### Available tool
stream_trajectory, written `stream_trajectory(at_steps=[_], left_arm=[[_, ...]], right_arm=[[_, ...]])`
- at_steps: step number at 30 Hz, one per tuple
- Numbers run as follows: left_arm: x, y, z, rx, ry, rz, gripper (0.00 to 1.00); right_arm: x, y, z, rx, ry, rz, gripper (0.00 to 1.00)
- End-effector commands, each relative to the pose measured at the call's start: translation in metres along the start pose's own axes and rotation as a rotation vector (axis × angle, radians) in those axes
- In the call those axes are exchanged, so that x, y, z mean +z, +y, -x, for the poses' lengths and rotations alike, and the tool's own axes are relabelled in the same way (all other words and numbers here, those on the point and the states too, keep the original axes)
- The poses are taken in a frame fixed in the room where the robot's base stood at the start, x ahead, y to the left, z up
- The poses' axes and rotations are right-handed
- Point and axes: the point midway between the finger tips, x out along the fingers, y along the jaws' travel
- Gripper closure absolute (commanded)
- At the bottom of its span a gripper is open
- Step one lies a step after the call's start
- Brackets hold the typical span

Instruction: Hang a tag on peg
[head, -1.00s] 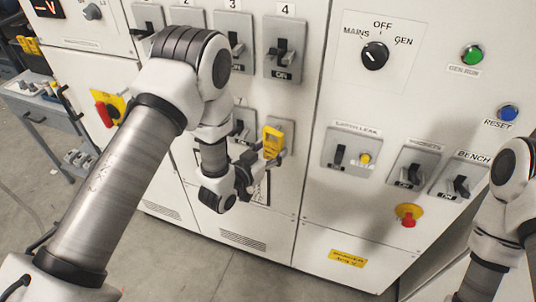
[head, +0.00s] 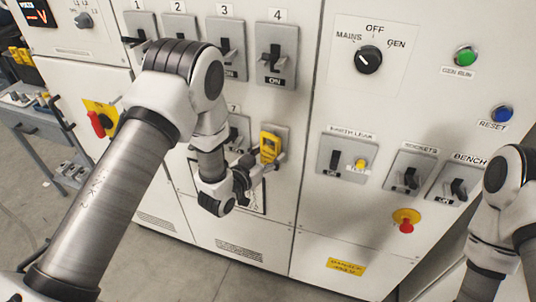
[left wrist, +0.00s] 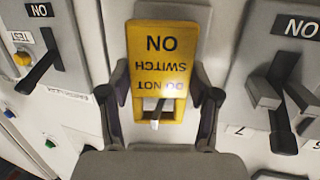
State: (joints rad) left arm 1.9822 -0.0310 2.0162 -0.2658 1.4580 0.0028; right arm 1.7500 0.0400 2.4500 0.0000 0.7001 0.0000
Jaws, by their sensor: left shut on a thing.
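The yellow tag (head: 270,146) is in front of the lower switch plate beneath switch 4. In the left wrist view the tag (left wrist: 160,55) appears upside down, reading DO NOT SWITCH ON. A rectangular slot shows at its lower end there, with a pale, thin peg-like piece (left wrist: 157,113) visible in the slot. I cannot tell how far it passes through. My left gripper (head: 265,160) is shut on the tag, with one finger on each side of it in the wrist view (left wrist: 160,105). My right gripper is out of view; only my right arm shows.
Numbered switches (head: 276,55) line the cabinet above. The earth leak plate (head: 347,155) and sockets switch (head: 410,178) are to the right, with a red stop button (head: 406,226) below. A grey trolley (head: 50,130) stands at the left. The floor below is clear.

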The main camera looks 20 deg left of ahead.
Motion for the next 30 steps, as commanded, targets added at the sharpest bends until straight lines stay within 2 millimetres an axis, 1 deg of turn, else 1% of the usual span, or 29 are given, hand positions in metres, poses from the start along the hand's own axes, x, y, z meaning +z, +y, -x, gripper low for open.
stream_trajectory(at_steps=[1, 2, 3, 4, 14, 17, 20, 27, 30], left_arm=[[0.0, 0.0, 0.0, 0.0, 0.0, 0.0, 0.72], [0.0, 0.0, 0.0, 0.0, 0.0, 0.0, 0.31], [0.0, 0.0, 0.0, 0.0, 0.0, 0.0, 0.17], [0.0, 0.0, 0.0, 0.0, 0.0, 0.0, 0.09], [0.0, 0.0, 0.001, 0.0, -0.001, 0.0, 0.09], [0.001, 0.0, 0.009, 0.0, -0.003, 0.0, 0.09], [0.001, 0.0, 0.027, -0.001, -0.004, 0.003, 0.09], [0.001, -0.001, 0.089, -0.003, -0.005, 0.004, 0.09], [0.001, -0.001, 0.108, -0.002, -0.004, 0.004, 0.09]], right_arm=[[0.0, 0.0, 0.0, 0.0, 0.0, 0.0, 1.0], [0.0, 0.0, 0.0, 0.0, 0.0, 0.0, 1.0], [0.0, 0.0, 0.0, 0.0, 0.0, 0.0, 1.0], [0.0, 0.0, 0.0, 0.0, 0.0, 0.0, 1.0], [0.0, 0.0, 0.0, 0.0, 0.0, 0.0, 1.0], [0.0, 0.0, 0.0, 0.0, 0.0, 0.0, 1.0], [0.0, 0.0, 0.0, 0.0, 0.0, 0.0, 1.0], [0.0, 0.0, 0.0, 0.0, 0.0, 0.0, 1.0], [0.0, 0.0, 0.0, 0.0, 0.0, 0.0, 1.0]])
